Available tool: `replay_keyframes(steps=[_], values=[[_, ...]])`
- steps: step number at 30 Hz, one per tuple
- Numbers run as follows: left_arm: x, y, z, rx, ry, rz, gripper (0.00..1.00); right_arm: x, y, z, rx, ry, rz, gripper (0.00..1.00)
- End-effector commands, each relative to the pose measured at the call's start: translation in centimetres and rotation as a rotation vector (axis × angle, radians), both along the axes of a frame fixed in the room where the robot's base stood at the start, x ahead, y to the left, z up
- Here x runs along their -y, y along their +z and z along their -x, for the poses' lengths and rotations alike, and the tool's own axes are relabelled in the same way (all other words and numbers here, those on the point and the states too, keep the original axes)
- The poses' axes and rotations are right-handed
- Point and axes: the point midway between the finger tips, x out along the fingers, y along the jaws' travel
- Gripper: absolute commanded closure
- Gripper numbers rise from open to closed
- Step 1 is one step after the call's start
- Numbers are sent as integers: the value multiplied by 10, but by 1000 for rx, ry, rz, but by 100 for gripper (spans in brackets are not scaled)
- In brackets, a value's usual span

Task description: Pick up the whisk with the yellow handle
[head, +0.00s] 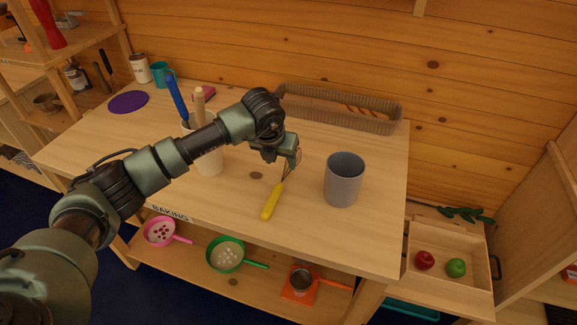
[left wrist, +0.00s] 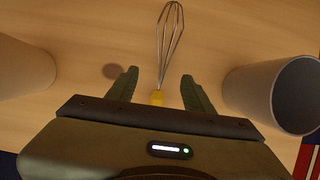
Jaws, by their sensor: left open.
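The whisk has a yellow handle (head: 272,201) and a wire head. It lies on the wooden table (head: 330,225), handle toward the front edge, wires partly hidden behind my gripper in the head view. My left gripper (head: 290,160) is above the whisk's wire end. In the left wrist view, the wire head (left wrist: 170,45) points up the picture. A short piece of yellow handle (left wrist: 157,97) shows between the two fingers of my left gripper (left wrist: 158,88). The fingers are open, apart on either side of the whisk. My right gripper is not in view.
A grey cup (head: 344,182) stands just right of the whisk. A white container (head: 209,160) with a blue-handled and a wooden-handled tool stands left, partly behind my arm. A woven basket (head: 340,110) lies at the back. A purple disc (head: 128,102) lies far left.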

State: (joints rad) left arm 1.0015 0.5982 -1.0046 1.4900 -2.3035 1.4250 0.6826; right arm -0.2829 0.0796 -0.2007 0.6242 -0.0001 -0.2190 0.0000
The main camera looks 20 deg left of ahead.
Motion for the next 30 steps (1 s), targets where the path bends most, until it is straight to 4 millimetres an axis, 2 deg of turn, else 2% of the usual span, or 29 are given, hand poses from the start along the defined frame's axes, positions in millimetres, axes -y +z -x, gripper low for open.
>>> replay_keyframes(steps=[6,8,12,16,26,30], values=[[1,-21,-9,-4,1,-2,48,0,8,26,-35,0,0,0],[3,-27,-11,-5,-1,-1,48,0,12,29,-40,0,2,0],[6,-44,-19,-4,0,1,48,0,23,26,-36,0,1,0],[6,-60,-25,-3,0,1,48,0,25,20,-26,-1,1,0],[6,-67,-28,0,-3,1,48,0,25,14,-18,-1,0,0],[6,-67,-28,0,-3,1,87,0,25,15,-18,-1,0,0]])
